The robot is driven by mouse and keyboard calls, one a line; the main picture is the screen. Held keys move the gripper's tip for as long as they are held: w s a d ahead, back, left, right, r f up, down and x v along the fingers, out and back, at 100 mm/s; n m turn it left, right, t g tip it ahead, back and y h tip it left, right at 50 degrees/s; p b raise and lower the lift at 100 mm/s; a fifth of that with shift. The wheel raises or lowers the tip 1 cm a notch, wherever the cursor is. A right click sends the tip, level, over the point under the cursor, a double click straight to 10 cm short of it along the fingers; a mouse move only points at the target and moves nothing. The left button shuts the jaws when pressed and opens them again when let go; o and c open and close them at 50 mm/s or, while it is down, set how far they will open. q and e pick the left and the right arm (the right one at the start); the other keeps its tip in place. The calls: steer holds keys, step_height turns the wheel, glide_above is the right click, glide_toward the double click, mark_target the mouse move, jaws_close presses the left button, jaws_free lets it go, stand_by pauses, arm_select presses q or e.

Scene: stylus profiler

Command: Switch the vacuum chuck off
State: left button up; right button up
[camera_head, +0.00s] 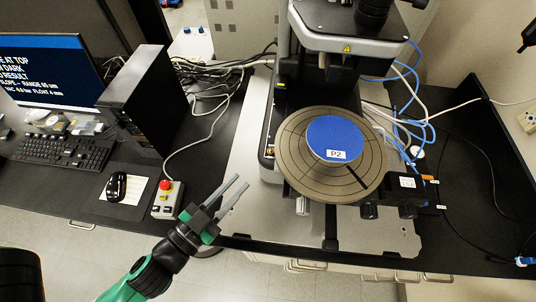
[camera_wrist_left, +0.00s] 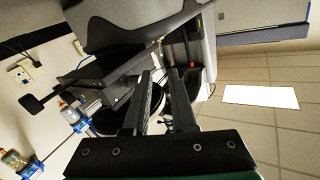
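The round brown chuck (camera_head: 285,165) sits on the profiler stage in the head view. A blue disc (camera_head: 332,132) labelled P2 lies on it. A small black box (camera_head: 407,190) with a white label sits at the stage's right front; I cannot tell whether it is the vacuum switch. Small knobs (camera_head: 369,211) show below the chuck's front edge. My left gripper (camera_head: 243,181) is left of the chuck, apart from it, its two fingers spread with nothing between them. The fingers also show apart in the left wrist view (camera_wrist_left: 163,72). My right gripper is not in view.
A control box (camera_head: 165,200) with a red button stands left of my left gripper. A mouse (camera_head: 116,187), keyboard (camera_head: 65,151), black computer case (camera_head: 150,100) and monitor (camera_head: 45,70) are farther left. Blue and white tubes (camera_head: 405,125) run behind the chuck's right side.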

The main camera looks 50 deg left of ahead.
mark_target(266, 159)
arm_select(q)
steer(key=w+p, duration=0.1)
steer(key=w, duration=0.2)
steer(key=w+a+p, duration=0.1)
steer(key=w, duration=0.3)
steer(key=w+a+p, duration=0.1)
steer(key=w, duration=0.2)
steer(key=shift+w+r, duration=0.15)
steer(key=shift+w, duration=0.05)
steer(key=shift+w+a, duration=0.1)
steer(key=shift+w, duration=0.3)
jaws_close()
